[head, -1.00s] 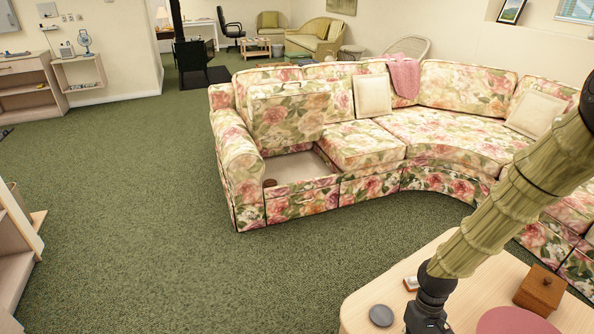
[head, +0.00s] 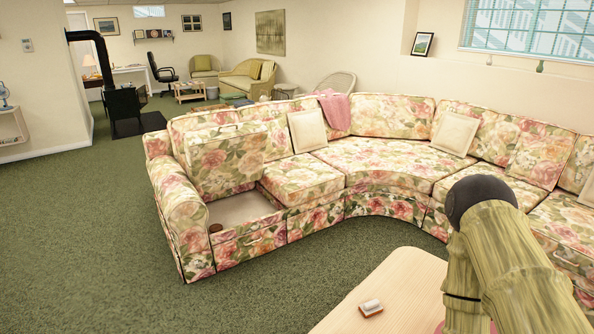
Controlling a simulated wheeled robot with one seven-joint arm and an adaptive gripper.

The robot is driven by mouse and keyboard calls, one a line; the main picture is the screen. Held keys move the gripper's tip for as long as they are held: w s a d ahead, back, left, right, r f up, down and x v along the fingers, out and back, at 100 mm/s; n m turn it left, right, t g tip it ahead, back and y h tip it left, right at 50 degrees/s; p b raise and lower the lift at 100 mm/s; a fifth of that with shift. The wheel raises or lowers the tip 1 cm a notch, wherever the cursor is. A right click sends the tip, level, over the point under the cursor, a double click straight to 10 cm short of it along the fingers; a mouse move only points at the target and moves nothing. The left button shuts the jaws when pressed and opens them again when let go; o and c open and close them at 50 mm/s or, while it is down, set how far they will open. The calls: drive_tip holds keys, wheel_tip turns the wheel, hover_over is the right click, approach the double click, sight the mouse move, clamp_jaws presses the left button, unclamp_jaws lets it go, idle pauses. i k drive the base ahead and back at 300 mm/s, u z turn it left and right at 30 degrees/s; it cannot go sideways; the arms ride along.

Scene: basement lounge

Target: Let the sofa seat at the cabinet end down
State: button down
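The floral sectional sofa (head: 340,170) stands ahead. Its left end seat (head: 228,160) is tipped up and leans near the backrest. Below it a pale storage box (head: 240,209) lies open, with a small round brown thing (head: 215,228) inside near the left arm. The neighbouring seat cushions lie flat. My arm, in a greenish bamboo-like sleeve, fills the lower right. My gripper is out of view.
A light wood table (head: 385,290) stands in the lower right near my arm, with a small red and white object (head: 371,308) on it. Green carpet (head: 80,240) is open left of the sofa. A black stove (head: 122,105) stands at the back left.

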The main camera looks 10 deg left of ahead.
sight(218, 158)
drive_tip(key=u, duration=0.85)
drive_tip(key=i, duration=1)
drive_tip(key=u, duration=1.2)
drive_tip(key=i, duration=1.75)
drive_tip(key=z, duration=0.8)
drive_tip(key=i, duration=1.3)
drive_tip(key=z, duration=0.9)
